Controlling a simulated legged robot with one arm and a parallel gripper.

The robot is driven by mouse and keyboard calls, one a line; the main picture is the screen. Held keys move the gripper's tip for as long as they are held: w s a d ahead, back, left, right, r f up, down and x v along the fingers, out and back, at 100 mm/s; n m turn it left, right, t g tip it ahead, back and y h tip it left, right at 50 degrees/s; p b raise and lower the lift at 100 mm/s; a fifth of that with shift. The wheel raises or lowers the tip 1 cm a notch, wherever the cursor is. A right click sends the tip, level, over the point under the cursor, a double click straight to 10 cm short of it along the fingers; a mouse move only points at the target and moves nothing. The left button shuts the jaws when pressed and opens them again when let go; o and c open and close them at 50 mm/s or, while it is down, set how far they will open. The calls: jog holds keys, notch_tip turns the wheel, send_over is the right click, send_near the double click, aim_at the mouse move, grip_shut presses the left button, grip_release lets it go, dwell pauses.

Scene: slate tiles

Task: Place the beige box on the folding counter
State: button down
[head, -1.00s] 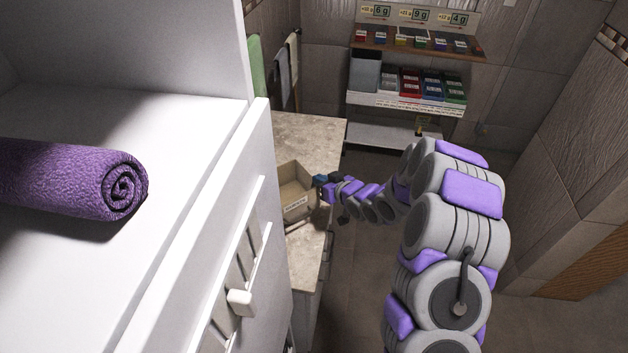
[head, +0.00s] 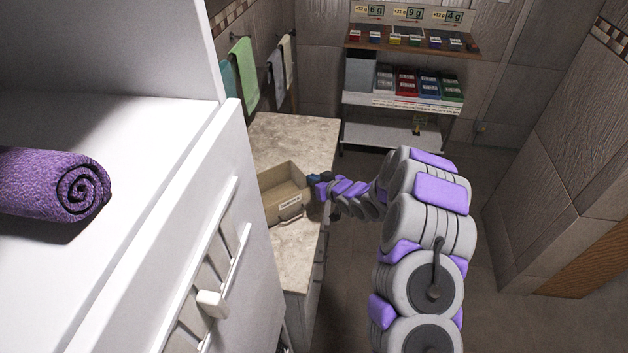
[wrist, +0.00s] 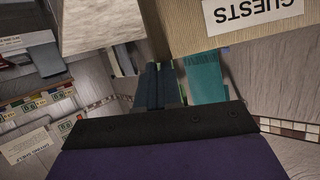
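The beige box (head: 289,206) is open-topped, with a white label on its near side. In the head view it is over the pale stone-topped counter (head: 292,133); I cannot tell whether its base touches the top. In the wrist view the box (wrist: 240,38) fills the upper right, its "GUESTS" label upside down. My gripper (head: 312,180) is at the box's right rim. In the wrist view the dark fingers (wrist: 161,84) are close together at the box's edge and look shut on it; the fingertip contact is partly hidden.
A white cabinet (head: 150,130) with a rolled purple towel (head: 50,187) stands close at left. Towels (head: 243,72) hang on the wall behind the counter. A shelf unit (head: 400,100) with coloured boxes stands at the back. The floor (head: 500,310) at right is clear.

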jog(key=c, duration=1.7)
grip_release()
jog(key=shift+a+f, duration=0.15)
jog(key=shift+a, duration=0.1)
jog(key=shift+c, duration=0.2)
jog(key=o, duration=0.4)
jog(key=a, duration=0.2)
jog(key=shift+a+f, duration=0.1)
jog(key=shift+a, duration=0.2)
send_near(305, 181)
jog(key=s+d+r, duration=0.3)
jog(key=s+r, duration=0.2)
jog(key=s+d+r+m+g+h, duration=0.1)
jog(key=s+d+r+g+h, duration=0.3)
jog(key=s, duration=0.3)
jog(key=s+d+r+m+g+h, duration=0.1)
jog(key=s+d+r+h, duration=0.3)
jog(key=s+d+r, duration=0.3)
jog(key=s+a+r+m+g, duration=0.1)
jog(key=s+r+g, duration=0.1)
jog(key=s, duration=0.8)
jog(key=s+a+r+m+g, duration=0.1)
jog(key=s+a+r+g, duration=0.1)
jog(key=s, duration=0.9)
jog(key=s+a+r+m+g+p, duration=0.1)
jog(key=s+a+r+g, duration=0.1)
jog(key=s, duration=0.8)
jog(key=shift+s+r+m+g, duration=0.15)
jog(key=shift+r+m+g, duration=0.25)
jog(key=shift+r+g, duration=0.4)
